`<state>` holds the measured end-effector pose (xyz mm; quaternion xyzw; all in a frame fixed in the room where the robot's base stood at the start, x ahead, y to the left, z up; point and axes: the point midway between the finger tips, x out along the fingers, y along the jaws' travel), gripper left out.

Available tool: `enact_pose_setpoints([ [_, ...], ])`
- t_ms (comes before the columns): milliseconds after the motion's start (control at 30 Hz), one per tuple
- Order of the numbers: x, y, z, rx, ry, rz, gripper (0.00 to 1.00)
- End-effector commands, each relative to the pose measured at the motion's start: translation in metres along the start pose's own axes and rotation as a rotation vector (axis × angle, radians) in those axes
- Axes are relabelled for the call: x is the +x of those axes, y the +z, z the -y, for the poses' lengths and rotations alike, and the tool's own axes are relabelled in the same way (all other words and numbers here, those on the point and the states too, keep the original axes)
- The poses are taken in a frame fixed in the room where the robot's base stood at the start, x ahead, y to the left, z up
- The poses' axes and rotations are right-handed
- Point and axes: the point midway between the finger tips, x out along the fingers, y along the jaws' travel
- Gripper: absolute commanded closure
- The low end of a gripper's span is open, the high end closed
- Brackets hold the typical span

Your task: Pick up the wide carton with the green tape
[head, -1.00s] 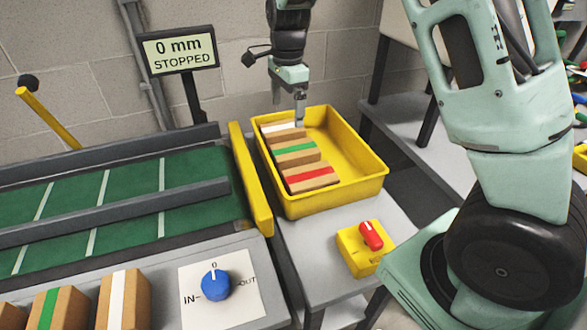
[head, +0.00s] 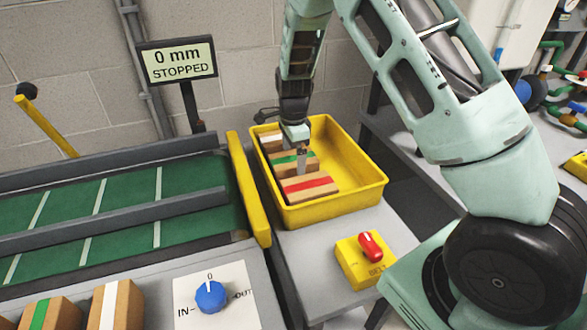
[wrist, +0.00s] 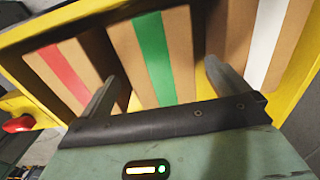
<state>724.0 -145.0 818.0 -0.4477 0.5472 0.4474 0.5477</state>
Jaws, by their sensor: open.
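A carton with green tape (head: 283,160) lies in the yellow bin between a carton with red tape (head: 308,187) and a carton with white tape (head: 273,138). My gripper (head: 303,160) is right over the green-taped carton, pointing down. In the wrist view the green-taped carton (wrist: 151,48) shows between the two fingers of my gripper (wrist: 162,70). The fingers are apart, one near each long side of it; whether they touch it I cannot tell. The red-taped carton (wrist: 62,75) is to the left and the white-taped one (wrist: 266,45) to the right.
The yellow bin's (head: 340,203) right part is empty. More cartons, one with green tape (head: 44,311) and one with white tape (head: 110,305), stand at the front left. A conveyor (head: 120,195), blue knob (head: 211,296) and red switch (head: 370,246) are nearby.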

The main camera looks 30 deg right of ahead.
Motion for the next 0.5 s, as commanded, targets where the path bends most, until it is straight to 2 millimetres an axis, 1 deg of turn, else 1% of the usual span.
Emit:
enact_pose_setpoints([
  [100,0.018,-0.002,0.0,0.003,0.004,-0.001,0.0],
  [267,0.04,-0.001,0.001,0.001,0.003,0.0,0.0],
  [367,0.045,-0.002,0.001,0.001,0.0,0.0,0.0],
  [500,0.046,-0.001,0.001,0.001,0.0,0.0,0.0],
])
